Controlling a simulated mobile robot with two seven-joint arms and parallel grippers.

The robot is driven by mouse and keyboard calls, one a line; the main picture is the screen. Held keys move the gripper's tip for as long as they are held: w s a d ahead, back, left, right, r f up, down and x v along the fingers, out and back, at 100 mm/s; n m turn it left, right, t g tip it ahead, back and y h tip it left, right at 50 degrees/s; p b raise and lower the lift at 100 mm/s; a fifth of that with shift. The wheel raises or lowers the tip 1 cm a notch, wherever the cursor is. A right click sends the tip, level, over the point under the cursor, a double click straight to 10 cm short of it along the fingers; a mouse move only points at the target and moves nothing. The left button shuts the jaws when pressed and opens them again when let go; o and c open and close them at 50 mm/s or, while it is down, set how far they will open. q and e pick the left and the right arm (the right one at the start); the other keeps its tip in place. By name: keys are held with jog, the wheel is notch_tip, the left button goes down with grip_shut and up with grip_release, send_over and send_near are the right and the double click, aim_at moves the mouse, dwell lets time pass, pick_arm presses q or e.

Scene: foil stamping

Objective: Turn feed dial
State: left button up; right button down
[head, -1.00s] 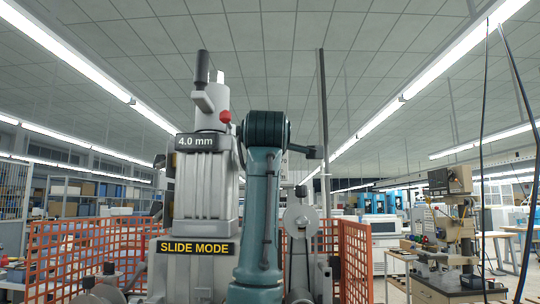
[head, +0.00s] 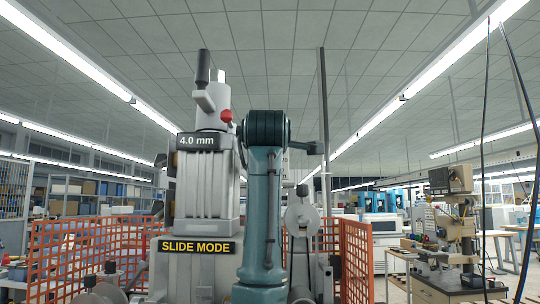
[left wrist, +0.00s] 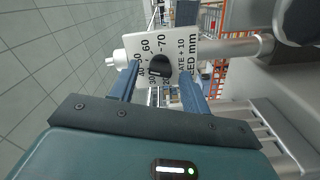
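The feed dial is a black knob (left wrist: 159,66) on a white scale plate (left wrist: 180,48) printed with numbers and partly hidden words ending in "EED mm". My left gripper (left wrist: 159,62) is open in the left wrist view, with one blue finger on each side of the knob. Gaps show between the fingers and the knob, and I cannot see any contact. In the head view, the grey press (head: 205,190) carries a "4.0 mm" display (head: 197,141) and a "SLIDE MODE" sign (head: 197,247). My right gripper is in neither view.
A pale metal rod (left wrist: 228,47) runs behind the scale plate. Orange mesh fencing (head: 95,245) stands around the press. A smaller bench machine (head: 450,240) stands at the right. My teal arm link covers part of the press's right side in the head view.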

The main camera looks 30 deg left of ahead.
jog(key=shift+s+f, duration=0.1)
pick_arm(q)
jog(key=b+v, duration=0.4)
jog(key=v, duration=0.9)
jog(key=shift+s, duration=0.15)
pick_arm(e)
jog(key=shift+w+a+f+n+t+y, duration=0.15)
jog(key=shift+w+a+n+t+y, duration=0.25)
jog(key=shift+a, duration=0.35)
